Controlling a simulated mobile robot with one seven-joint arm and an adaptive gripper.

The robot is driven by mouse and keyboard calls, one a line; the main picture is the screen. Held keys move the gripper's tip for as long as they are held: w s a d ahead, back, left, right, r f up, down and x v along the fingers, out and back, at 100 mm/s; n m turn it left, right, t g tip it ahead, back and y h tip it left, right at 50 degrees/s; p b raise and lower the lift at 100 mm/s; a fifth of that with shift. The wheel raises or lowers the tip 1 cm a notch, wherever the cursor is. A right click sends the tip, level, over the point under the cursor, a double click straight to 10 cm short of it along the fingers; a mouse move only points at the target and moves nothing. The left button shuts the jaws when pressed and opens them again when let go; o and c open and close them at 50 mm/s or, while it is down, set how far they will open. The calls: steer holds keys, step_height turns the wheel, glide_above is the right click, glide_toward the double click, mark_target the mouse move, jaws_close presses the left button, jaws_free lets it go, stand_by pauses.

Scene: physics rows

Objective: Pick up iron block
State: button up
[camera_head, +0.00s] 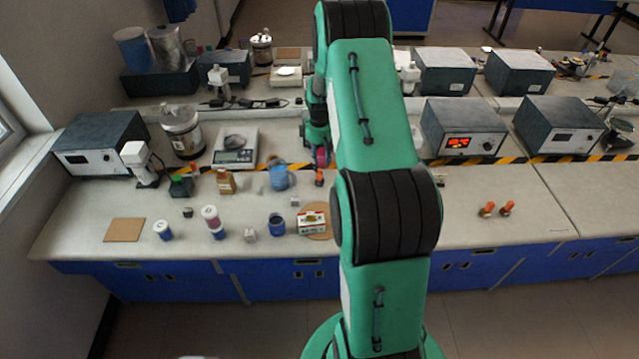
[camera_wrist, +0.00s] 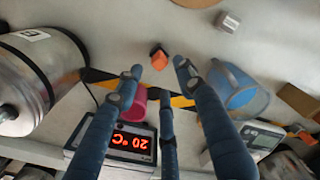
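A small grey-white block (camera_head: 295,202) lies on the bench in the head view, in front of the blue beaker. It shows with a small dark label at the top of the wrist view (camera_wrist: 229,21). A second small pale block (camera_head: 250,235) lies nearer the bench's front edge. I cannot read the labels, so I cannot tell which is iron. My gripper (camera_wrist: 158,76) has its fingers spread apart with nothing held between them. My arm hides part of the bench.
A blue beaker (camera_wrist: 246,90) and a scale (camera_head: 235,148) stand near the gripper. A red-and-white box (camera_head: 311,222) and a blue cup (camera_head: 277,224) stand near the front. A heater display (camera_wrist: 130,143) and a pink item (camera_wrist: 138,103) lie beneath the fingers.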

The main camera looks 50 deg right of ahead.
mark_target(319, 172)
steer(key=shift+f, duration=1.1)
steer(key=shift+f, duration=0.1)
steer(key=shift+f+b, duration=0.4)
steer(key=shift+f, duration=2.05)
jaws_close()
